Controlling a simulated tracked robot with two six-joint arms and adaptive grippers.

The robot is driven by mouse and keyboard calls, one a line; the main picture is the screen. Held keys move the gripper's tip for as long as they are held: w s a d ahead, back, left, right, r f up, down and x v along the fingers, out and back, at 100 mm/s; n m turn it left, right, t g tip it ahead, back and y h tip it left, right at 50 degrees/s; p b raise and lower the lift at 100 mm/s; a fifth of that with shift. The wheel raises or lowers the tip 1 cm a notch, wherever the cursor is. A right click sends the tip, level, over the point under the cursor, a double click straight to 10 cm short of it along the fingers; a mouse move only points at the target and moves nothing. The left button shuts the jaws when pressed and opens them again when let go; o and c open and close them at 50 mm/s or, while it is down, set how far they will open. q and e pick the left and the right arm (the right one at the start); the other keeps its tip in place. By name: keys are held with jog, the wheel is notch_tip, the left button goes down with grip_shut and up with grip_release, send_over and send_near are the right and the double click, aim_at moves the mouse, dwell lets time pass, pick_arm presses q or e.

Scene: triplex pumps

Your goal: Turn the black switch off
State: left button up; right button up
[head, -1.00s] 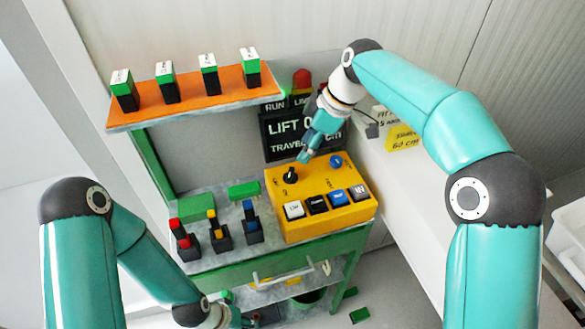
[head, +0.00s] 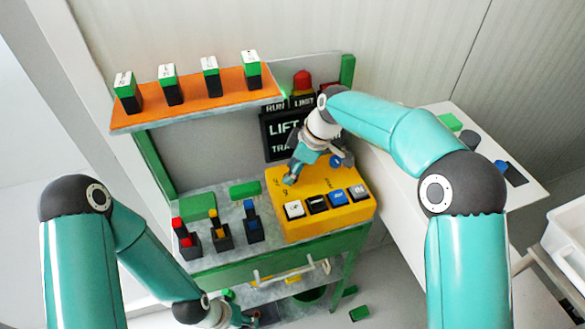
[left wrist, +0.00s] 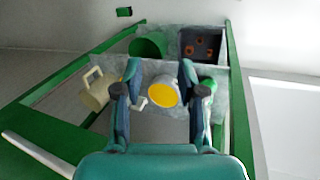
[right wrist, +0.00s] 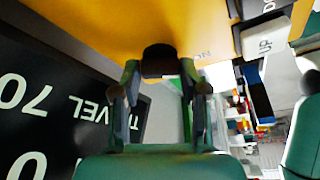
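The yellow control box (head: 330,215) stands on the bench in the head view. Its black switch is hidden there by my right gripper (head: 291,178), which reaches down over the box's back left part. In the right wrist view the black switch (right wrist: 159,60) is a dark knob on the yellow panel, between the fingertips of my right gripper (right wrist: 158,72). The fingers are open, one on each side of it, and I cannot tell whether they touch it. My left gripper (left wrist: 160,68) is open and empty above a lower shelf.
Push buttons (head: 317,204) and a blue knob (head: 337,160) are on the same box. A black display (head: 280,135) stands behind it. Small levers (head: 219,235) stand to its left. In the left wrist view, the lower shelf holds a mug (left wrist: 95,90) and a yellow-topped cup (left wrist: 163,94).

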jog(key=c, duration=0.5)
jog(key=shift+c, duration=0.2)
jog(key=shift+f+m+t+b, duration=0.1)
jog(key=shift+m+t+b, duration=0.3)
jog(key=shift+m+b, duration=0.55)
jog(key=shift+m+t+h+b, duration=0.3)
jog(key=shift+m+t+b, duration=0.1)
jog(key=shift+m+b, duration=0.65)
jog(key=m+t+h+b, duration=0.1)
jog(key=m+b, duration=0.1)
jog(key=m, duration=0.2)
jog(key=shift+s+a+m, duration=0.1)
jog(key=shift+s+m, duration=0.05)
jog(key=shift+m, duration=0.15)
jog(key=shift+r+m+t+h+b, duration=0.2)
jog(key=shift+m+t+h+b, duration=0.35)
jog(key=shift+m, duration=1.05)
